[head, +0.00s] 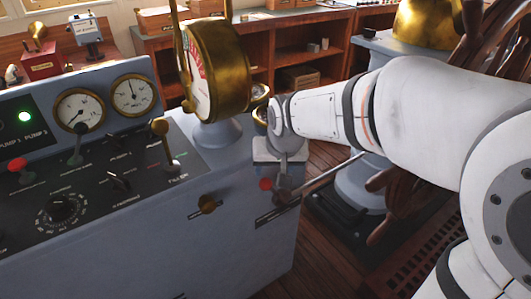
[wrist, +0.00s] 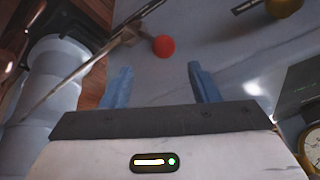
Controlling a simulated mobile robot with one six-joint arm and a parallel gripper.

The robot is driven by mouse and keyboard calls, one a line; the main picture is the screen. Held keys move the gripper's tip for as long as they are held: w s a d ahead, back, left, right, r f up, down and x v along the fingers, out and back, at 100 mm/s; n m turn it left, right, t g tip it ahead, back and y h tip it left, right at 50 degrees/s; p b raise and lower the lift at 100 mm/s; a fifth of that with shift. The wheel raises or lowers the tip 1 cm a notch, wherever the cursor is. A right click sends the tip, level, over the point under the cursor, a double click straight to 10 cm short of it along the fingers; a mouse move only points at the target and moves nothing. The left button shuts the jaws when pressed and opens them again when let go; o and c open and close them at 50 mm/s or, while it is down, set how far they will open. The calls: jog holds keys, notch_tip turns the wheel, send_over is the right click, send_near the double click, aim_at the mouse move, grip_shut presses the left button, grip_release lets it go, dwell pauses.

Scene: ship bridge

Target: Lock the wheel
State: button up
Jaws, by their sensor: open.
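A small red knob (head: 265,184) sits at the right side of the grey-blue console; in the wrist view it is a red ball (wrist: 164,46) just beyond the fingertips. Beside it is a bracket with a thin metal rod (head: 332,176) running toward the wheel's pedestal (head: 352,185). The wooden wheel (head: 382,205) shows dark brown spokes and is mostly hidden behind my arm. My gripper (wrist: 160,70) points at the console side, its two blue fingers apart and empty. The red ball lies ahead of the gap between them, not gripped.
The console top carries gauges (head: 80,110), levers and a dial (head: 62,207). A brass telegraph (head: 215,70) stands on it close to my wrist. Wooden shelves (head: 290,65) stand behind.

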aim_at(267, 181)
jog(key=x, duration=0.5)
jog(key=b+x, duration=0.1)
jog(key=x, duration=0.2)
jog(key=shift+w+a, duration=0.15)
jog(key=shift+a, duration=0.15)
grip_shut()
